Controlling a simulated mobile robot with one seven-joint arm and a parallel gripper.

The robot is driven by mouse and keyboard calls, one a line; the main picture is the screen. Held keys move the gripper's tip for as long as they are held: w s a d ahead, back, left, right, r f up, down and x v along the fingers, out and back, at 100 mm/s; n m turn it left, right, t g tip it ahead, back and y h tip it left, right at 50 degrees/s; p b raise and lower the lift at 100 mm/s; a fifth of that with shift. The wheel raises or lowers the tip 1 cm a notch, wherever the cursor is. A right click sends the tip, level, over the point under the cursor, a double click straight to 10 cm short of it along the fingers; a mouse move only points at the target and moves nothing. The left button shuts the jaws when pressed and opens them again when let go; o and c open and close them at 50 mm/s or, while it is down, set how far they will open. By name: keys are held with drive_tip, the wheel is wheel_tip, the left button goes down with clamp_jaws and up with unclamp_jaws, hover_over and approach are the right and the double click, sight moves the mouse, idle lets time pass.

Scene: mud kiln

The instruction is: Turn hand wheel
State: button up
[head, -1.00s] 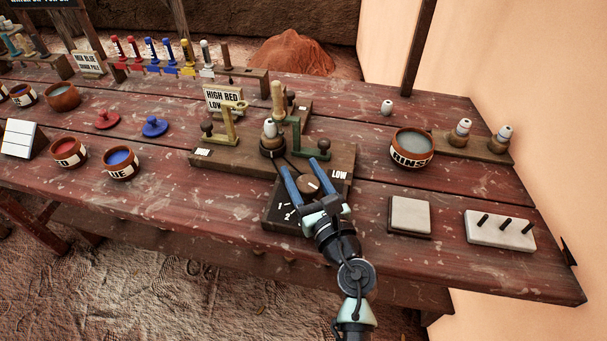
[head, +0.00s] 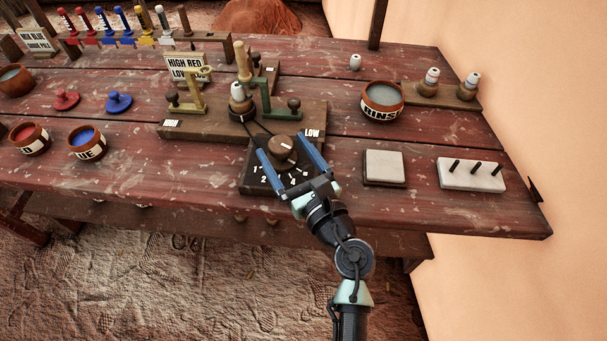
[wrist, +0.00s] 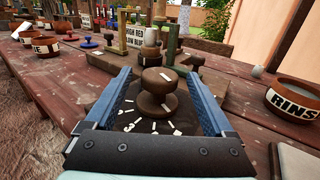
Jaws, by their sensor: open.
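The hand wheel (head: 281,148) is a round brown wooden knob with a white mark on top, standing on a dark dial plate (head: 258,186) with white numbers and ticks. In the wrist view the knob (wrist: 158,92) shows as two stacked discs between the fingers. My gripper (head: 286,145) is open, with one blue finger on each side of the knob. In the wrist view a gap shows between the knob and each finger. I cannot tell whether the fingertips reach down to its full height.
Behind the dial is a wooden base (head: 200,126) with yellow and green cranked brackets and a white-topped piece. A rinse bowl (head: 382,101), a pale square block (head: 384,167) and a pegged white block (head: 471,174) stand right. Blue and red bowls stand left.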

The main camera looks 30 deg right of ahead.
drive_tip(key=s, duration=0.8)
drive_tip(key=shift+s, duration=0.1)
wheel_tip(320, 180, up, 34)
drive_tip(key=w+m+t+h, duration=0.2)
drive_tip(key=m+t+h, duration=0.55)
drive_tip(key=m, duration=1.05)
drive_tip(key=s+a+r+m+t+y, duration=0.15)
drive_tip(key=a+r+m+y, duration=0.25)
drive_tip(key=a+r+m, duration=0.5)
drive_tip(key=s+a+r+m+t+y, duration=0.1)
drive_tip(key=s+a+r+m+y, duration=0.3)
drive_tip(key=a+r+m, duration=0.45)
wheel_tip(320, 180, up, 14)
drive_tip(key=w+d+p, duration=0.1)
drive_tip(key=p, duration=1.4)
drive_tip(key=shift+w+g, duration=0.25)
drive_tip(key=shift+g, duration=0.05)
